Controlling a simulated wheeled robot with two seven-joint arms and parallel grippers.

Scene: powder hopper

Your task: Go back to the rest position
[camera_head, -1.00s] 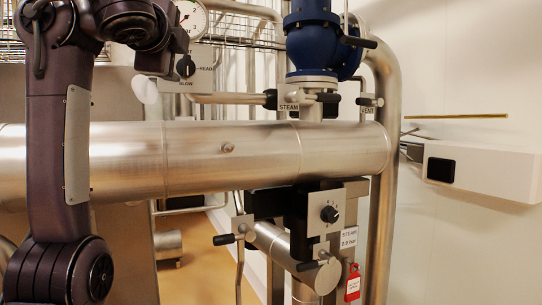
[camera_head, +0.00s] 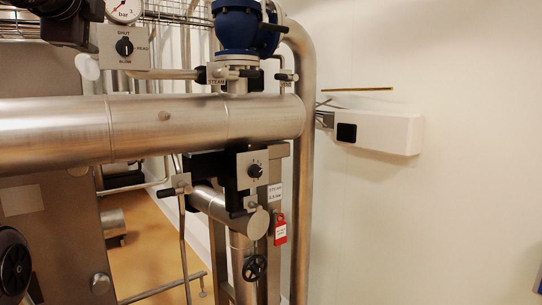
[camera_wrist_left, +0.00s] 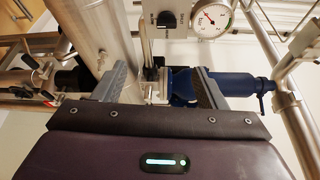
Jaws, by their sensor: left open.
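My left gripper shows in the left wrist view (camera_wrist_left: 163,90), its two grey fingers wide apart with nothing held between them. Beyond the fingers are a blue valve body (camera_wrist_left: 183,86) and a large steel pipe (camera_wrist_left: 108,38); no contact with them can be made out. In the head view only dark parts of my arm show at the top left and lower left edges, and the fingertips cannot be made out there. My right gripper is not in view.
The thick steel pipe (camera_head: 170,125) crosses the head view, with the blue valve (camera_head: 238,28) above it. A plate with a black knob (camera_head: 124,46) and a gauge (camera_head: 123,8) are at upper left. A white box (camera_head: 378,132) is on the wall. A red tag (camera_head: 280,230) hangs below.

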